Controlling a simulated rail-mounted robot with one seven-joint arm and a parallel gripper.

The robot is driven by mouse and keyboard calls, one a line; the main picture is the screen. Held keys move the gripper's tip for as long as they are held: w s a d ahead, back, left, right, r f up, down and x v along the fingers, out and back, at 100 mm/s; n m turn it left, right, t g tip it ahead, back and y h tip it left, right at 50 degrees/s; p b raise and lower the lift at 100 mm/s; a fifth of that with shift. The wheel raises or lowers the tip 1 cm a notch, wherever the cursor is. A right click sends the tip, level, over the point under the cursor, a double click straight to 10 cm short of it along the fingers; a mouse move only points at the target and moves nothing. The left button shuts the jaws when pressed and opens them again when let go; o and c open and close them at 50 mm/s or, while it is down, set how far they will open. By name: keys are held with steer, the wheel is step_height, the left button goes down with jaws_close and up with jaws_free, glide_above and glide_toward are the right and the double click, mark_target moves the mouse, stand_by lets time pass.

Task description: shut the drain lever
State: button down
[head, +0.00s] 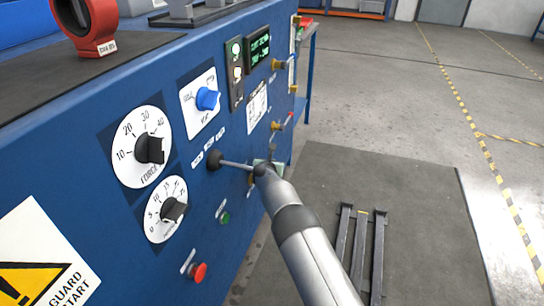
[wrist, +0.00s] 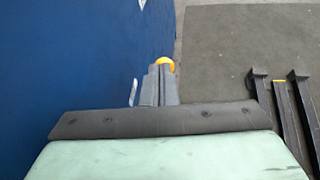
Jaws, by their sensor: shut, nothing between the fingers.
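Several small brass valves with handles are on the right part of the blue panel in the head view, one high up (head: 278,64) and one lower with a red-tipped handle (head: 276,126). I cannot read which one is the drain lever. A black-booted stick lever (head: 214,160) points right from the panel, its far end close to my arm in the picture. My gripper (wrist: 159,70) is shut and empty in the wrist view, its grey fingers together. A yellow rounded part (wrist: 165,64) shows just beyond the fingertips; contact is unclear.
The blue panel (head: 110,230) carries dials, a blue knob (head: 207,99) and a red button (head: 198,272). Dark metal bars (head: 361,245) lie on the grey mat (head: 420,185) to the right. Floor beyond the mat is clear.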

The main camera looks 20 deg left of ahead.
steer(key=shift+w+d+f+g+p, duration=0.15)
steer(key=shift+g+p, duration=0.25)
steer(key=shift+p, duration=0.6)
